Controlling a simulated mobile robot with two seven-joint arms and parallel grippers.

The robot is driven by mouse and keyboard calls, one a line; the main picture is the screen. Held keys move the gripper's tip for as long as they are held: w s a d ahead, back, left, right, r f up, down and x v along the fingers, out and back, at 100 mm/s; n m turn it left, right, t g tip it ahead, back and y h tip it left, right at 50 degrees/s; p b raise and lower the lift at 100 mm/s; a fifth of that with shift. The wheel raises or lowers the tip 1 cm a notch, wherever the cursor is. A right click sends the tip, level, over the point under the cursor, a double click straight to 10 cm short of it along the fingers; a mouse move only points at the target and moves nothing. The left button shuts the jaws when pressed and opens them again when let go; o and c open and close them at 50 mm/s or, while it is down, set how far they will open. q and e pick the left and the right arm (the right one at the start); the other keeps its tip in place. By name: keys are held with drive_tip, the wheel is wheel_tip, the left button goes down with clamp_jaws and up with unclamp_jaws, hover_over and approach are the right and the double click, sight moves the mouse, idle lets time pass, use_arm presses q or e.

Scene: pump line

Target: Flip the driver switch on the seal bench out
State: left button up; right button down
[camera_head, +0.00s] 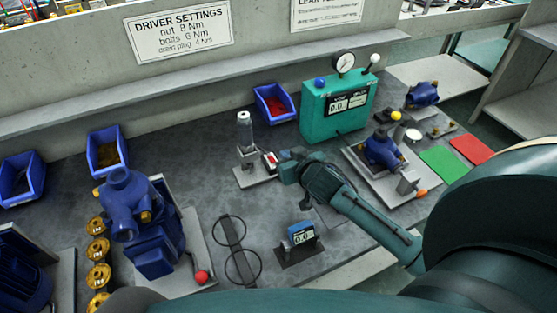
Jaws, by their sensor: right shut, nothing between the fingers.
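A driver (245,130), grey with a pale top, stands upright in a holder on a light base plate near the middle of the bench. A small box with a red and white face (269,160) sits at the right of that base and looks like the driver switch; its setting is too small to read. My right gripper (281,166) is shut and empty, with its tip right beside this box. I cannot tell whether it touches. The gripper hides part of the box's right side. My left gripper is not in view.
A teal test box (317,109) with a gauge stands behind my right gripper. Blue pumps (153,249) stand at the left, and another (382,150) at the right. Blue bins (272,104) line the back wall.

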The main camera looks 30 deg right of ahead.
use_arm(q)
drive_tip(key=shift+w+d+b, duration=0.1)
drive_tip(key=shift+b, duration=0.2)
use_arm(e)
hover_over(272, 160)
drive_tip(key=s, duration=0.2)
drive_tip(key=f, duration=0.3)
drive_tip(key=shift+s+d, duration=0.2)
drive_tip(key=shift+d, duration=0.1)
drive_tip(key=f, duration=0.2)
drive_tip(key=shift+s+f, duration=0.25)
drive_tip(key=shift+f, duration=0.05)
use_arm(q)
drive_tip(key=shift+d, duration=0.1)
use_arm(e)
drive_tip(key=shift+s+f, duration=0.15)
drive_tip(key=shift+f, duration=0.5)
